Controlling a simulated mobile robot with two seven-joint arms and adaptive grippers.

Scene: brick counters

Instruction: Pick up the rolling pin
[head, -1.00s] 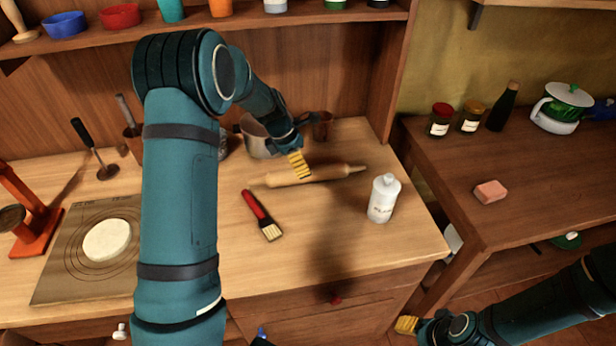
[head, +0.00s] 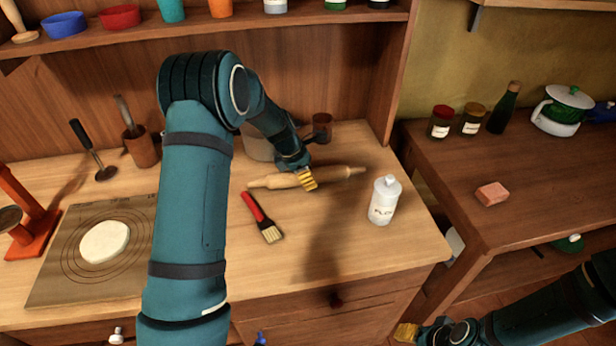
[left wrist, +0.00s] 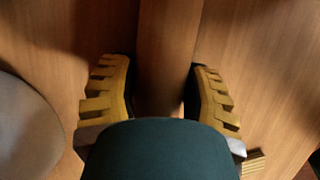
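The wooden rolling pin (head: 335,174) lies on the counter in the head view, behind the brush and left of the white bottle. My left gripper (head: 307,180) is at the middle of the pin. In the left wrist view the yellow fingers of my left gripper (left wrist: 160,95) stand apart, one on each side of the rolling pin (left wrist: 166,60), which runs between them. Whether the pads touch it I cannot tell. My right gripper (head: 405,332) is low at the bottom edge, away from the counter top; its finger opening is not clear.
A red-handled brush (head: 262,219) lies in front of the pin. A white bottle (head: 383,200) stands to its right. A metal pot (head: 257,145) and a brown cup (head: 322,127) stand behind. A board with dough (head: 60,285) is at the left.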

